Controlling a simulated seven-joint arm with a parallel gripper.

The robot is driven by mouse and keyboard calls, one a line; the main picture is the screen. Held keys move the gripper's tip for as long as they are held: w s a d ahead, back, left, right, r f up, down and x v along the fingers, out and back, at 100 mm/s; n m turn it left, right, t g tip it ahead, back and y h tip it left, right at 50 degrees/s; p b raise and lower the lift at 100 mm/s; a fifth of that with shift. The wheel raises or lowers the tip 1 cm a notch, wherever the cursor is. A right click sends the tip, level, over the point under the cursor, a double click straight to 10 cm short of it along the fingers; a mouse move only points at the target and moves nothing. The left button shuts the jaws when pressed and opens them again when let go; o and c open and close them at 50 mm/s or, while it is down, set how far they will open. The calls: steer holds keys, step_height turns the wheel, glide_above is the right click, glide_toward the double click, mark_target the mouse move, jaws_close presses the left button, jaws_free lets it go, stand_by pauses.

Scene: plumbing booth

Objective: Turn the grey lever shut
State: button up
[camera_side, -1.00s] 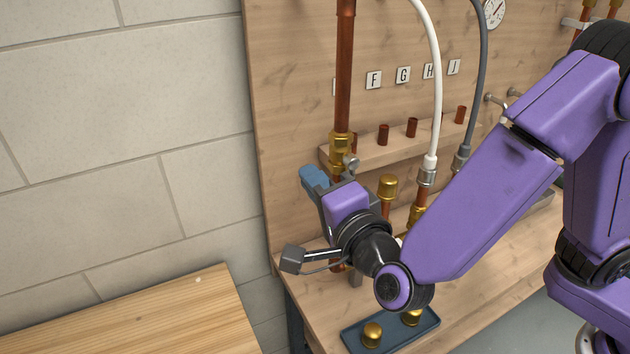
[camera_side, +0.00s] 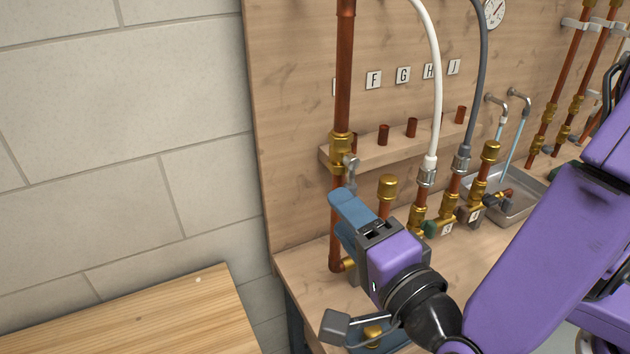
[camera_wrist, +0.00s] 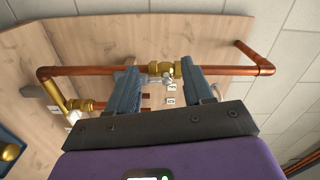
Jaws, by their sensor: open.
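The grey lever (camera_side: 352,168) sits on a brass valve (camera_side: 341,150) in the tall copper pipe at the left of the wooden panel. In the side view it appears to hang downward beside the pipe. In the wrist view the lever's hub (camera_wrist: 168,78) and the brass valve (camera_wrist: 165,68) show between my finger tips, and the lever's far end is hard to make out. My gripper (camera_side: 345,218) is open and empty, below and in front of the lever. In the wrist view its blue fingers (camera_wrist: 160,76) stand either side of the valve, with no clear contact.
Capped brass fittings (camera_side: 388,187), a white hose (camera_side: 437,100) and a grey hose (camera_side: 477,100) stand to the right. A shelf (camera_side: 397,147) with short copper pieces runs behind. A metal sink (camera_side: 520,205) is farther right. A blue tray with brass caps lies below my wrist.

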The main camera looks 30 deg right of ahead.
steer(key=s, duration=0.8)
steer(key=shift+s, duration=0.15)
